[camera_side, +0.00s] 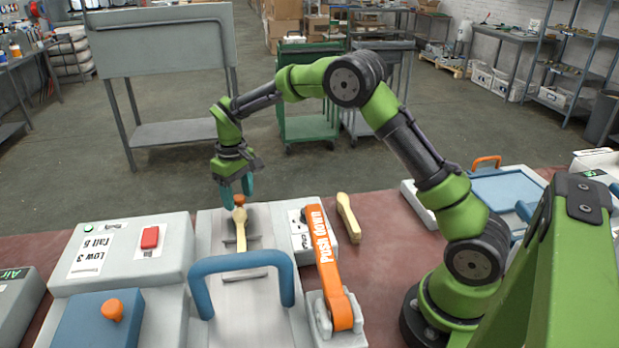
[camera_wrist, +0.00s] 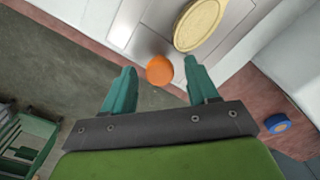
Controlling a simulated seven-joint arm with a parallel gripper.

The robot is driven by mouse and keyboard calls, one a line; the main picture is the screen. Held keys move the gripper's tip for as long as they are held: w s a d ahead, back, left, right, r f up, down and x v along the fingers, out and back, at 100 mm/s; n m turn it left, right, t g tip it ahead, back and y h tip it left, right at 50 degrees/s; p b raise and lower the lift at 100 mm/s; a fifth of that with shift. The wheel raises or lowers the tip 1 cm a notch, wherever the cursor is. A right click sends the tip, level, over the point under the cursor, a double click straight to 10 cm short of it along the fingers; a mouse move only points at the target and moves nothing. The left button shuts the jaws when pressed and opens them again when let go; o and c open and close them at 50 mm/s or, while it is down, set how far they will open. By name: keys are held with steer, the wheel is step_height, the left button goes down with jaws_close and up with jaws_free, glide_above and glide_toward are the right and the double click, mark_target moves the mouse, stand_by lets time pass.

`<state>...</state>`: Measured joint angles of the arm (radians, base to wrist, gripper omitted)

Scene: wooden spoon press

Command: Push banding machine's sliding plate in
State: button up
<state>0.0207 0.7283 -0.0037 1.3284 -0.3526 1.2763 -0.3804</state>
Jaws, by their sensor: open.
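The banding machine's metal sliding plate (camera_side: 232,228) lies along the middle of the machine, with an orange knob (camera_side: 239,200) at its far end. A wooden spoon (camera_side: 241,225) lies on it; its oval bowl (camera_wrist: 202,22) shows in the wrist view. My gripper (camera_side: 237,190) is open and points down at the knob's end of the plate. In the wrist view the orange knob (camera_wrist: 160,70) appears between its two teal fingertips, with gaps on both sides. I cannot tell whether either finger touches the knob.
A blue arched handle (camera_side: 240,261) and an orange "push down" lever (camera_side: 328,265) stand nearer the camera. A control box (camera_side: 128,252) with a red button (camera_side: 150,237) is at left.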

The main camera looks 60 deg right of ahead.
mark_target(242, 248)
jaws_close()
stand_by(0.3)
steer(key=s+a, duration=1.1)
steer(key=shift+s+a, duration=0.4)
steer(key=shift+c, duration=1.6)
jaws_free()
steer(key=o, duration=0.3)
steer(key=shift+w, duration=0.1)
